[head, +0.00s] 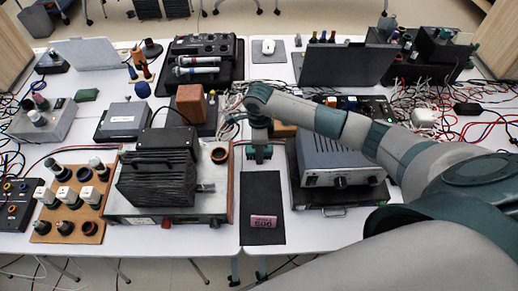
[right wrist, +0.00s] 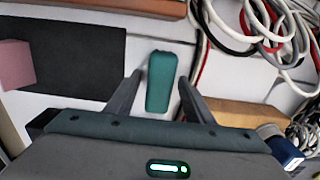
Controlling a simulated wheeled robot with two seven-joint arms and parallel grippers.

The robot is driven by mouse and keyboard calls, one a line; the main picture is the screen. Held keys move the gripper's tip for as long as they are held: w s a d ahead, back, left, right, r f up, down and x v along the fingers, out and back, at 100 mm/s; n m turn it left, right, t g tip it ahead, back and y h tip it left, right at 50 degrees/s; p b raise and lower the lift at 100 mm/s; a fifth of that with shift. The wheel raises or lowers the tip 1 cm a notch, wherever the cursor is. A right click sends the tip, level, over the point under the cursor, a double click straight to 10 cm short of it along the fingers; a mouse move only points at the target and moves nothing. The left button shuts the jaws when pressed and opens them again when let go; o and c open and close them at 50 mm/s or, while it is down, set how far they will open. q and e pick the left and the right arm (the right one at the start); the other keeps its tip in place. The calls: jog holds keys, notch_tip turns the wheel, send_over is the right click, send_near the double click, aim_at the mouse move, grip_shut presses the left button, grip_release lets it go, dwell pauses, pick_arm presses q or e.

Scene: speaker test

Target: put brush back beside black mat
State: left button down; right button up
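The brush appears to be the dark green block (right wrist: 161,82) on the white table in the right wrist view. My right gripper (right wrist: 160,77) is open around it, with one finger on each side and a visible gap to both. In the head view my right gripper (head: 259,152) points down just behind the black mat (head: 262,190), and I cannot tell the brush from the teal gripper there. The mat also shows at the upper left of the right wrist view (right wrist: 85,62), apart from the brush. My left gripper is not in view.
A pink block (head: 263,221) lies on the mat's front part. A black finned device (head: 157,168) on a flat instrument stands left, a grey power supply (head: 335,160) right. Cables (right wrist: 275,30) lie close by the right gripper. A narrow white table strip borders the mat.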

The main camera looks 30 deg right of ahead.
jog(key=shift+r, duration=0.15)
jog(key=shift+r, duration=0.1)
notch_tip(320, 180, up, 10)
jog(key=b, duration=0.3)
jog(key=shift+r+b, duration=0.35)
jog(key=shift+r, duration=0.55)
